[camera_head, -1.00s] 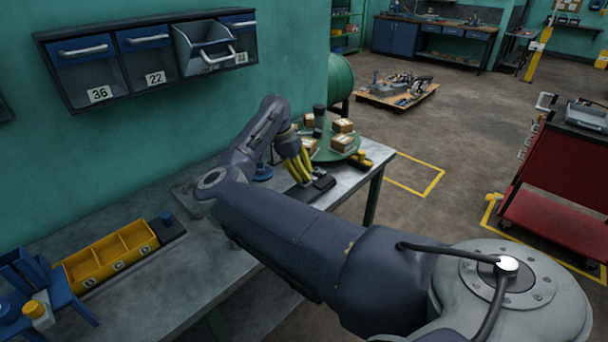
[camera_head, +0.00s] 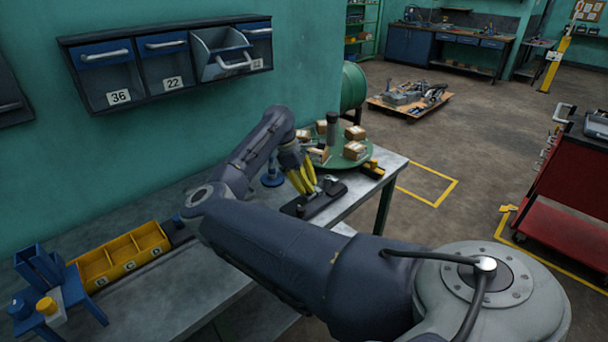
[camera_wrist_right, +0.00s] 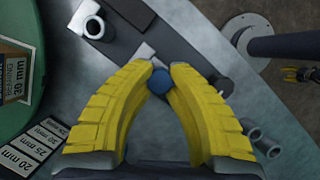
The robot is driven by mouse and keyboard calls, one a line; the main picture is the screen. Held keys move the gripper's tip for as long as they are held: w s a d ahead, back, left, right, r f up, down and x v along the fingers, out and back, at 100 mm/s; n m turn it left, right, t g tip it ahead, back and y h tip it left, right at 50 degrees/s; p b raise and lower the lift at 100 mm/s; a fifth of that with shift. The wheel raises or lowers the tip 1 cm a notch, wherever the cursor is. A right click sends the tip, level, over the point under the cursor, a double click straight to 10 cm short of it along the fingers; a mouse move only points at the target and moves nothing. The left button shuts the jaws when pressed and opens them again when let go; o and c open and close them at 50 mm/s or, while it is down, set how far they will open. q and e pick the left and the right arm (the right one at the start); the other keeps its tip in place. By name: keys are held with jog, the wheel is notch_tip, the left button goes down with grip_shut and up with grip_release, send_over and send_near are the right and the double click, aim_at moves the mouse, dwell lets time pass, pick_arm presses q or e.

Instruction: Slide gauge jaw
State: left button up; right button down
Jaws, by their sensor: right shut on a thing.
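The gauge (camera_head: 325,202) is a long dark bar lying on the metal bench, beside the green turntable. In the right wrist view its dark bar (camera_wrist_right: 192,66) runs diagonally just beyond my fingertips. My right gripper (camera_head: 306,188) has yellow ribbed fingers and points down at the gauge. In the right wrist view the right gripper (camera_wrist_right: 161,75) is shut on a small blue knob (camera_wrist_right: 160,84) between its fingertips. The knob is partly covered by the fingers, and I cannot tell how far the jaw has slid. My left gripper is not in view.
A green turntable (camera_head: 335,163) with several cardboard boxes stands close behind the gripper. A blue stand (camera_head: 272,177) is left of it. A yellow bin (camera_head: 122,259) sits at the left of the bench. Wall drawers (camera_head: 170,65) hang above; one is tilted open.

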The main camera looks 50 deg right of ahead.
jog(key=shift+a+f, duration=0.1)
jog(key=shift+a, duration=0.1)
jog(key=c, duration=1.5)
grip_release()
jog(key=shift+a, duration=0.15)
jog(key=o, duration=0.4)
jog(key=shift+c, duration=0.2)
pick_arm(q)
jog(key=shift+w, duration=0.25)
pick_arm(e)
jog(key=v, duration=1.2)
jog(key=shift+s, duration=0.1)
